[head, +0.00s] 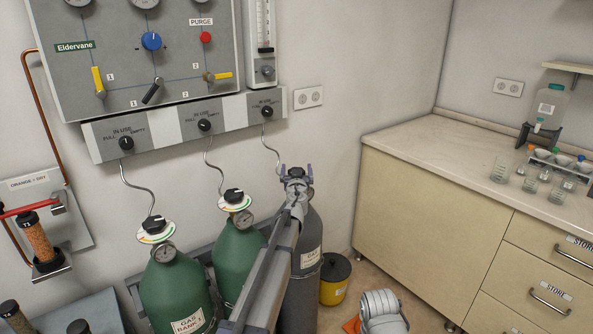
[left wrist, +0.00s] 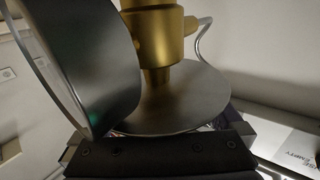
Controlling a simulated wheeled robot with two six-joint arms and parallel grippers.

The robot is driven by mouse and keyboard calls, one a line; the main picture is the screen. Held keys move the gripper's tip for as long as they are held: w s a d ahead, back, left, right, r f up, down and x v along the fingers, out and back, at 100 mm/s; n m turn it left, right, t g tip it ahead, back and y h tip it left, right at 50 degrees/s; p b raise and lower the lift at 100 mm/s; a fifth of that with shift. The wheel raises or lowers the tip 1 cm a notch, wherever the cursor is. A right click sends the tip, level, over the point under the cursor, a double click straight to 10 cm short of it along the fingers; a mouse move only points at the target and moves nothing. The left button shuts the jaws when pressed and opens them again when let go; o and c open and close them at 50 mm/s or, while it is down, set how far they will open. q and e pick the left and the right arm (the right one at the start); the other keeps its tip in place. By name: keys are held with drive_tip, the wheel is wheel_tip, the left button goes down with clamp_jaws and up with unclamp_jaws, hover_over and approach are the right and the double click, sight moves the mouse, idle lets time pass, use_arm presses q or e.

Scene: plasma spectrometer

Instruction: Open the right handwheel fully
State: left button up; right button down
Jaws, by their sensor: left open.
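The right gas cylinder (head: 308,235) is dark grey and upright, with a pale label. My left gripper (head: 296,172) is at its top, with its two fingers apart and open. The gripper and arm hide the right handwheel in the head view. In the left wrist view, a brass valve body (left wrist: 158,40) meets a grey round dial plate (left wrist: 182,98), with a dark round gauge (left wrist: 95,65) beside it. The gripper's dark body covers the lower part of that view, and no handwheel shows there. I cannot tell whether the fingers touch it.
Two green cylinders (head: 178,290) (head: 238,258) with black handwheels and coloured dials stand to the left. A valve panel (head: 120,60) is on the wall above. A yellow bin (head: 334,285) stands right of the grey cylinder. A cabinet (head: 430,215) with glassware fills the right.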

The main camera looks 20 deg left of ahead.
use_arm(q)
drive_tip(key=c, duration=1.3)
drive_tip(key=shift+y, duration=0.3)
drive_tip(key=n+g+y, duration=0.3)
drive_tip(key=g, duration=0.1)
drive_tip(key=s+a+n+g+y, duration=0.1)
drive_tip(key=n+g+y, duration=0.2)
drive_tip(key=n+y, duration=0.1)
drive_tip(key=a+n+g+y, duration=0.1)
drive_tip(key=n+g+y, duration=0.3)
drive_tip(key=shift+s+g, duration=0.3)
drive_tip(key=shift+s+a+n+g+y, duration=0.1)
drive_tip(key=shift+s+n+g+y, duration=0.15)
drive_tip(key=shift+n+g, duration=0.4)
drive_tip(key=shift+s+d+n+g+y, duration=0.1)
drive_tip(key=shift+n+g+y, duration=0.2)
drive_tip(key=shift+g, duration=0.6)
drive_tip(key=shift+s+a+n+g+y, duration=0.1)
drive_tip(key=shift+s+n+g+y, duration=0.1)
drive_tip(key=shift+n+g, duration=0.45)
drive_tip(key=shift+s, duration=0.1)
